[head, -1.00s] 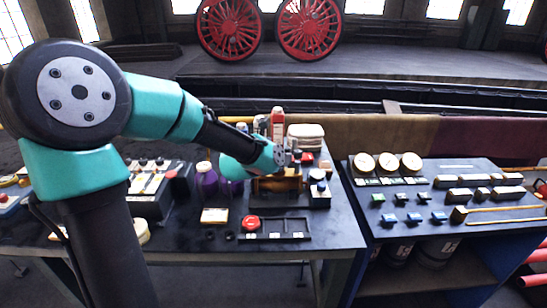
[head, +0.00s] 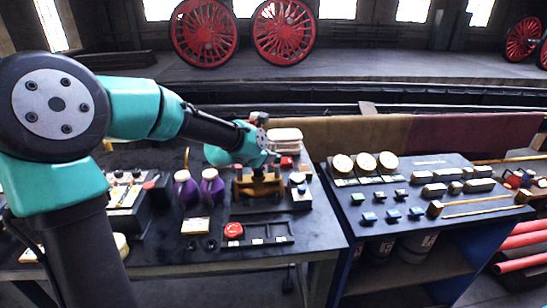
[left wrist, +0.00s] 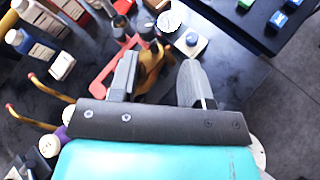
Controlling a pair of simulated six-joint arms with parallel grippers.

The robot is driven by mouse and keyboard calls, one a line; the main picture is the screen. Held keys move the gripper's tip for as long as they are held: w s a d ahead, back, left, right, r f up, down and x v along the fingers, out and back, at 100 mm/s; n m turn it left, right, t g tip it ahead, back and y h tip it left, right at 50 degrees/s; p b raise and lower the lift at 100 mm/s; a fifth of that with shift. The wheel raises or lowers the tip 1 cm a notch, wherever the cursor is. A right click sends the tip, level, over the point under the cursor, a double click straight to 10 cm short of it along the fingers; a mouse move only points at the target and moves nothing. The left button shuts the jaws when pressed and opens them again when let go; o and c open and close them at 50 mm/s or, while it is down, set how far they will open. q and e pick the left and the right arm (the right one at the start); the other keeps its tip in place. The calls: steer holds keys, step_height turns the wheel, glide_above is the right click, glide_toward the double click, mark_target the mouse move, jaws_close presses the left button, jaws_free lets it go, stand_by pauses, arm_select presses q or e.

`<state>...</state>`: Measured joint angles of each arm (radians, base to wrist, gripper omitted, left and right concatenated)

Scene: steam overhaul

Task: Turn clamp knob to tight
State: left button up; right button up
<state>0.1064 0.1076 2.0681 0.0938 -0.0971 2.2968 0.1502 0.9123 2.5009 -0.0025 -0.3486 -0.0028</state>
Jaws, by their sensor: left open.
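A brass-coloured fixture (head: 258,187) stands on the dark bench top. It also shows in the left wrist view (left wrist: 153,66), where it lies behind and between my fingers. I cannot tell for sure which part is the clamp knob; my gripper hides some of the fixture's top. My left gripper (head: 270,152) hangs over the fixture, pointing down. In the left wrist view my left gripper (left wrist: 158,72) has its two grey fingers apart, with no clear grip on anything. My right gripper is not in view.
Two purple bottles (head: 211,187) stand left of the fixture. A white-topped block (head: 300,194) stands close on its right. A red button (head: 233,230) sits in front. A blue bench (head: 400,240) with gauges (head: 365,163) is to the right.

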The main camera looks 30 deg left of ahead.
arm_select(q)
steer(key=w+r+m+g+h, duration=0.1)
steer(key=w+r+m+g, duration=0.15)
steer(key=w+m, duration=0.55)
step_height(320, 180, up, 8)
steer(key=m+g+y, duration=0.2)
steer(key=m+g, duration=0.8)
steer(key=m, duration=1.2)
glide_above(277, 159)
steer(key=w, duration=0.1)
steer(key=shift+w+a+f, duration=0.2)
steer(key=shift+a, duration=0.2)
steer(key=shift+f, duration=0.1)
step_height(277, 159, down, 17)
steer(key=shift+f, duration=0.1)
